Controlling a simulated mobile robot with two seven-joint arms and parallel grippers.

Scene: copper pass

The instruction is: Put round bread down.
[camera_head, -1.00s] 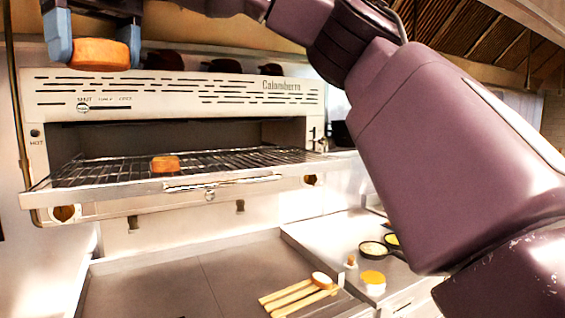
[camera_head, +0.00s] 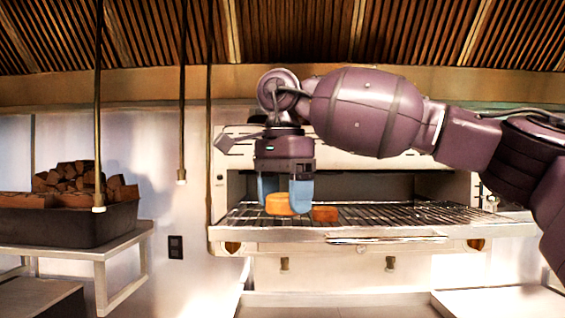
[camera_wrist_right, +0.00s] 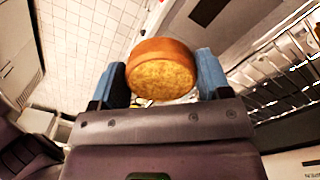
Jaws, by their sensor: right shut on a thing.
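The round bread (camera_head: 280,204), orange-brown, is held between the blue fingertips of my right gripper (camera_head: 286,196). It also shows in the right wrist view (camera_wrist_right: 160,70), with a finger on each side. In the head view the gripper points down, over the front left part of the wire rack (camera_head: 400,216) of the toaster oven. Whether the bread touches the rack I cannot tell. A second, smaller orange-brown piece (camera_head: 325,214) lies on the rack just right of the held bread. My left gripper is not in view.
The oven body (camera_head: 350,160) rises behind the rack. A dark tray (camera_head: 70,226) of brown chunks stands on a shelf (camera_head: 125,240) at the left. Hanging rods (camera_head: 182,100) come down at the left. The rack's right part is clear.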

